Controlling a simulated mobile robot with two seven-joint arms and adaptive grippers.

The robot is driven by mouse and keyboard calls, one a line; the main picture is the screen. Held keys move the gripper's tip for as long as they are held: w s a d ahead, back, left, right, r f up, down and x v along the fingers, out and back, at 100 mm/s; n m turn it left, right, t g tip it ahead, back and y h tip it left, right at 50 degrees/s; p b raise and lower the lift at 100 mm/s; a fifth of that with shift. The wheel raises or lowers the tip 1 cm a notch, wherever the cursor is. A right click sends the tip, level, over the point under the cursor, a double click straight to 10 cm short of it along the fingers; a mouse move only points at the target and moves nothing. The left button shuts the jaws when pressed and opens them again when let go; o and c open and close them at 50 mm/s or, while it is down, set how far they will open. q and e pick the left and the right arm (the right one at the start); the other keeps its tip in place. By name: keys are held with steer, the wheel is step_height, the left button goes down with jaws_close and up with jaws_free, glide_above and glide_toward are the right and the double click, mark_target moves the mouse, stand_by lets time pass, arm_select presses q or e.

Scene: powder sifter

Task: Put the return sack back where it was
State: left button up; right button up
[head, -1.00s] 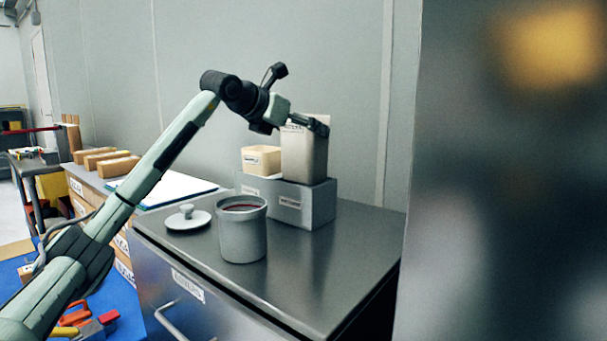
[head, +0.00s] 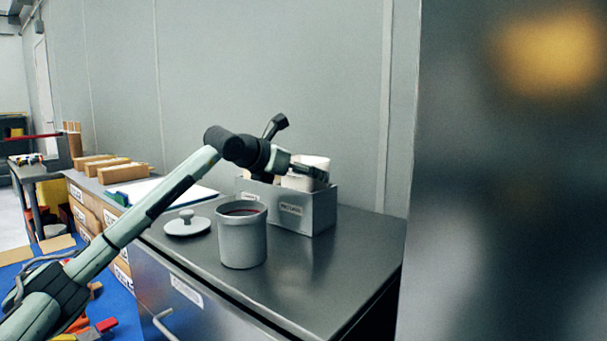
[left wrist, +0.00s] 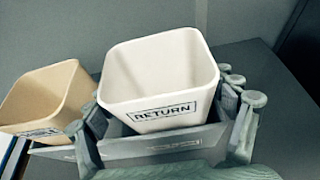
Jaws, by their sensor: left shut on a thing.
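The return sack is an off-white, open-topped square container (left wrist: 160,85) with a "RETURN" label in the left wrist view. In the head view its pale rim (head: 314,161) shows just above my left gripper (head: 316,173). The gripper's fingers lie on both sides of the sack in the left wrist view (left wrist: 165,122), shut on it. The sack is upright, with its lower part down inside the grey labelled holder box (head: 312,215). Whether its bottom rests on the box floor is hidden. My right gripper is not in view.
A beige labelled container (left wrist: 42,98) stands left of the sack in the left wrist view. In front of the box are a grey pot (head: 242,245) with dark red contents and its lid (head: 187,226). The metal cabinet top (head: 330,270) is clear at the right.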

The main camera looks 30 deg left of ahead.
arm_select(q)
steer(key=shift+f, duration=0.1)
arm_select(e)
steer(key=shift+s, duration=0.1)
arm_select(q)
steer(key=o, duration=1.3)
steer(key=shift+o, duration=1.3)
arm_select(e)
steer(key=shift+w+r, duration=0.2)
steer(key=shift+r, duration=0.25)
arm_select(q)
steer(key=d+b+v, duration=0.1)
steer(key=b+v, duration=0.2)
steer(key=v, duration=0.9)
steer(key=shift+a+b, duration=0.4)
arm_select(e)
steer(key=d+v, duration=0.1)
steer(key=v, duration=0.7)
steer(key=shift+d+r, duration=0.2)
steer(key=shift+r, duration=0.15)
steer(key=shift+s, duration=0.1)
